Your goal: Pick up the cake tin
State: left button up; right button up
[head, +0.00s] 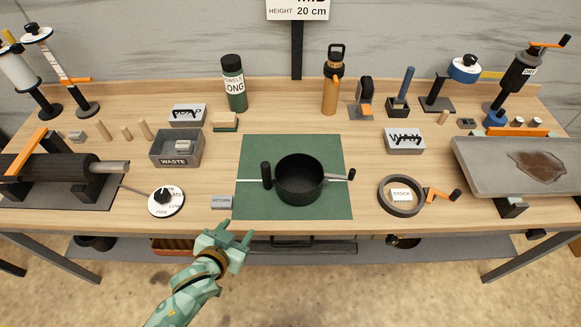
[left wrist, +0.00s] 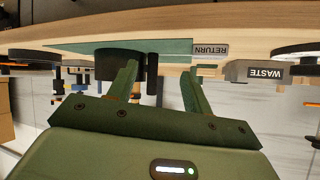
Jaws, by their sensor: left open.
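The cake tin appears to be the black round open vessel (head: 300,182) on the green mat (head: 260,150) in mid-bench. A thin rod with dark knobs shows at its left and right sides. My left gripper (head: 236,231) is open and empty at the bench's front edge, below and to the left of the tin, apart from it. In the left wrist view, which looks upside down, the two fingers (left wrist: 160,85) stand spread, and the dark side of the tin (left wrist: 120,62) shows beyond them. My right gripper is out of view.
A grey RETURN block (head: 221,202) lies just beyond my left gripper. A white dial (head: 166,201) and WASTE bin (head: 177,148) are to the left. A dark ring (head: 383,205) is to the right of the mat. A grey tray (head: 480,178) stands far right.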

pick_arm(q)
jog(key=n+t, duration=0.1)
jog(key=t, duration=0.1)
send_near(264, 168)
jog(key=shift+n, duration=0.6)
jog(key=b+x, duration=0.5)
jog(key=x, duration=0.5)
jog(key=shift+f, duration=0.15)
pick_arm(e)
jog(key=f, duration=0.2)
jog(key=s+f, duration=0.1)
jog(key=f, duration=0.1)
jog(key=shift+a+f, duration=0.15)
pick_arm(q)
jog(key=shift+s+a, duration=0.1)
jog(key=shift+c, duration=0.3)
grip_shut()
